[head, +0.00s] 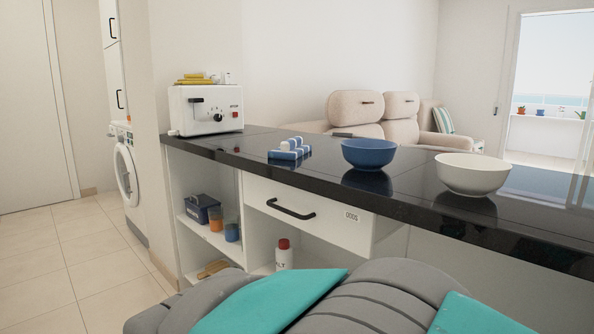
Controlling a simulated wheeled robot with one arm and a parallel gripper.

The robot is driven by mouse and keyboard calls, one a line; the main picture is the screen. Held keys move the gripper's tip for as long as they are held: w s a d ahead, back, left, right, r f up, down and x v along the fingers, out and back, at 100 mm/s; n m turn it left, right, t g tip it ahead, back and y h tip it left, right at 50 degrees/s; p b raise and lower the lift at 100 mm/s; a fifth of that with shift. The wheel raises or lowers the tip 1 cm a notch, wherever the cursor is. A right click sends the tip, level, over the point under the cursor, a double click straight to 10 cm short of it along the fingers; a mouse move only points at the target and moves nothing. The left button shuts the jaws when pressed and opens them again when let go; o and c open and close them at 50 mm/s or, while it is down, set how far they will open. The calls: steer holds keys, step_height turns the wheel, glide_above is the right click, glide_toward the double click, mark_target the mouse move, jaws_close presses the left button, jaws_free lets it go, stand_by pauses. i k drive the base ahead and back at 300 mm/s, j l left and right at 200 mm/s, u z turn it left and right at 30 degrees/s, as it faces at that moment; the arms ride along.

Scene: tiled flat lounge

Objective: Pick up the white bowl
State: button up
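The white bowl (472,174) stands upright on the glossy black counter (400,196), right of the middle in the head view. It looks empty, though its inside shows only as a thin strip at the rim. Its reflection shows in the counter top below it. A grey and teal padded shape fills the bottom of the view, in front of the counter. My gripper is not seen in this view, and nothing touches the bowl.
A blue bowl (368,153) stands left of the white bowl, apart from it. A blue and white object (290,150) and a white toaster (205,110) are farther left. A drawer handle (291,209) juts out below the counter. Tiled floor is clear at left.

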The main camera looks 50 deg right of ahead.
mark_target(470, 176)
steer(key=z, duration=1.8)
